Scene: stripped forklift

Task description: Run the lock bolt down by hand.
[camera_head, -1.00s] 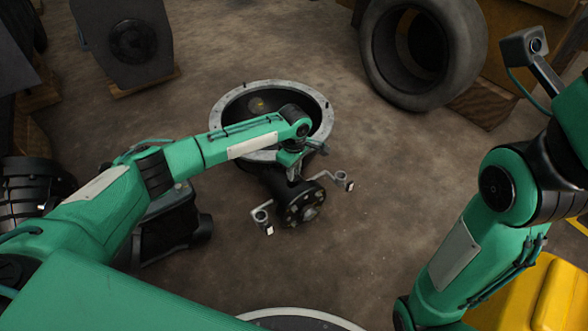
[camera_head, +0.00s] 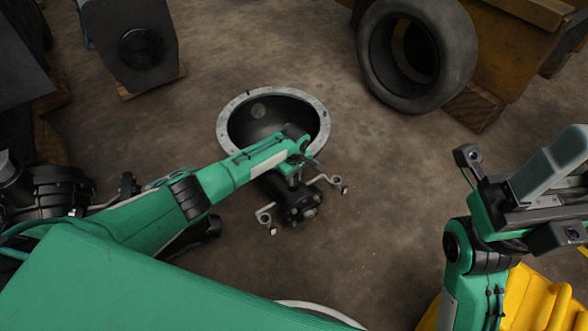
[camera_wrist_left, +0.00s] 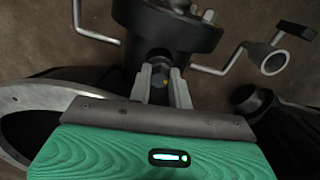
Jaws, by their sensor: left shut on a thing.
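The lock bolt (camera_wrist_left: 160,62) shows in the left wrist view as a dark round part with a small yellowish spot, at the dark round housing (camera_wrist_left: 168,25). The fingers of my left gripper (camera_wrist_left: 163,88) are shut on it, one on each side. In the head view my left gripper (camera_head: 294,180) reaches down at the dark housing (camera_head: 298,205) in front of the bowl, and my arm hides the bolt. My right gripper (camera_head: 545,190) is raised at the right edge, far from the housing, partly cut off.
A round bowl with a grey flanged rim (camera_head: 229,112) lies behind the housing. Bent metal rods with ringed ends (camera_head: 265,217) stick out on both sides. A tyre (camera_head: 382,75) and wooden blocks (camera_head: 472,106) stand behind right. The floor at centre right is clear.

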